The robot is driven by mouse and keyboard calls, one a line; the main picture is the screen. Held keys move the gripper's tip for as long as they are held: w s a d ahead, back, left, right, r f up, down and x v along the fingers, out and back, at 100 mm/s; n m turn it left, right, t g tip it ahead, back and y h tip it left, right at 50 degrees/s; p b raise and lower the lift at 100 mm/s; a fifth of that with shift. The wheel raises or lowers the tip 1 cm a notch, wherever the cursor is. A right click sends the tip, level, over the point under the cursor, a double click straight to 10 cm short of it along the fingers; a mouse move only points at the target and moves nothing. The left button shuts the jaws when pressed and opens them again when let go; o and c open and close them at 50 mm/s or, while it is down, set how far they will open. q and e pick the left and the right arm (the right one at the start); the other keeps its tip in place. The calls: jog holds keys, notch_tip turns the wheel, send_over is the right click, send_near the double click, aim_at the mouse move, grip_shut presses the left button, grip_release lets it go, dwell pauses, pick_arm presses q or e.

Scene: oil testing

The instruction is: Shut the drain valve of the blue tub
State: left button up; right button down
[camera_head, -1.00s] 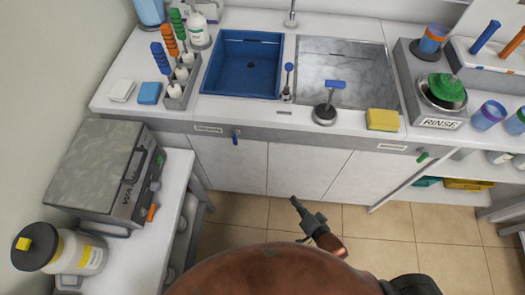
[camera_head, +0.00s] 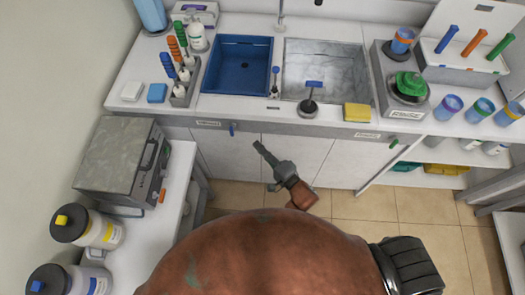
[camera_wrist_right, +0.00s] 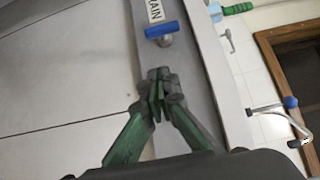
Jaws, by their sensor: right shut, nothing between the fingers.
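The blue tub (camera_head: 237,66) is set in the counter at the left of the metal sink. Its drain valve has a small blue handle (camera_head: 232,129) on the grey front strip below the tub, beside a label. The handle stands upright in the head view. In the right wrist view, the blue handle (camera_wrist_right: 166,31) lies just beyond the fingertips, by a "DRAIN" label (camera_wrist_right: 155,10). My right gripper (camera_head: 258,147) is shut and empty, in front of the cabinet, below and right of the handle and apart from it. Its fingers (camera_wrist_right: 158,76) meet in the wrist view. My left gripper is not in view.
A side table with a grey machine (camera_head: 120,160) stands at the left. Floor is free before the cabinet.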

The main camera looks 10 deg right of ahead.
aim_at(232, 132)
jog(key=w+a+b, duration=0.1)
jog(key=w+a, duration=0.4)
jog(key=a, duration=0.1)
jog(key=shift+w+b, duration=0.3)
jog(key=shift+w, duration=0.05)
jog(key=shift+f, duration=0.1)
